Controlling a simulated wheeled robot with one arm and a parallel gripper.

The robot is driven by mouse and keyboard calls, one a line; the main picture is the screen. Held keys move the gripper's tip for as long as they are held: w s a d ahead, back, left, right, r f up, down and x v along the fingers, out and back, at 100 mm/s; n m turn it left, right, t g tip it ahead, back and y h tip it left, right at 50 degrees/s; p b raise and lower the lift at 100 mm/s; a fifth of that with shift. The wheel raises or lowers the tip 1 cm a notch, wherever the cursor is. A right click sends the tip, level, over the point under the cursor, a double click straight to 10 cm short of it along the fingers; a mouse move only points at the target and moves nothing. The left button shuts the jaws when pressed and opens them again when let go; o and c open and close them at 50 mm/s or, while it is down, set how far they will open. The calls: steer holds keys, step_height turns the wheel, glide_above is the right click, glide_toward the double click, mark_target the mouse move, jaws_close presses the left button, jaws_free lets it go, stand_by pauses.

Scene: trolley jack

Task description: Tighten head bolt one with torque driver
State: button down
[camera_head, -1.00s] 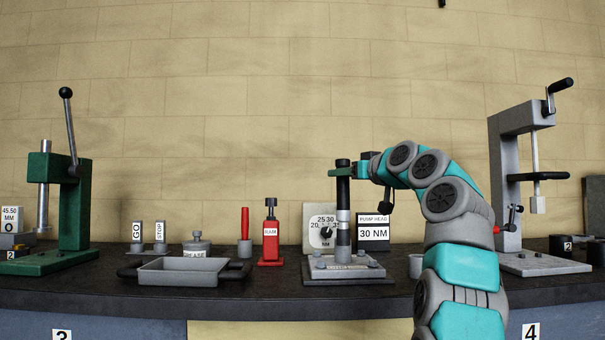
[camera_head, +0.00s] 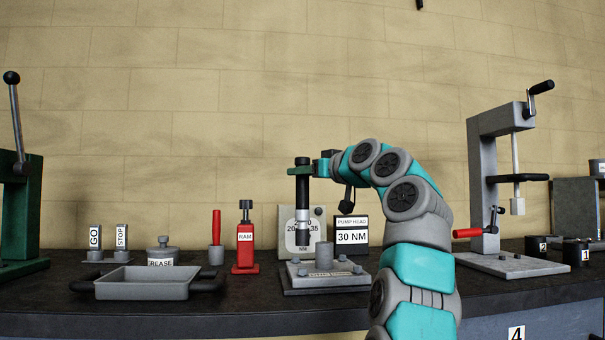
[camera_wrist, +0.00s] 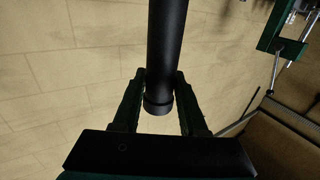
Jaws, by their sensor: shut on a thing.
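The torque driver (camera_head: 302,205) is a long black upright tool with a lower tip close to the left side of the pump head. My gripper (camera_head: 302,170) is shut on its upper part. In the wrist view the black shaft (camera_wrist: 166,50) sits between my two dark green fingers (camera_wrist: 160,100). The pump head (camera_head: 330,280) is a grey plate with a round central boss (camera_head: 323,257) and small bolts near its corners. The driver stands left of the boss. I cannot tell whether its tip touches a bolt, nor which bolt is number one.
A dial gauge plate (camera_head: 287,225) stands behind the driver, with a black "30 NM" sign (camera_head: 351,230) to its right. The red ram (camera_head: 245,248), grease pot (camera_head: 162,252) and grey tray (camera_head: 148,284) are left. A grey press (camera_head: 488,180) stands right.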

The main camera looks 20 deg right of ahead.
mark_target(307, 202)
steer(key=shift+f+b, duration=2.9)
steer(key=shift+f, duration=0.15)
steer(key=shift+f+b, duration=0.4)
steer(key=shift+f, duration=0.2)
stand_by(0.7)
steer(key=shift+r+p, duration=2.6)
steer(key=shift+r, duration=0.1)
steer(key=shift+s+f, duration=0.1)
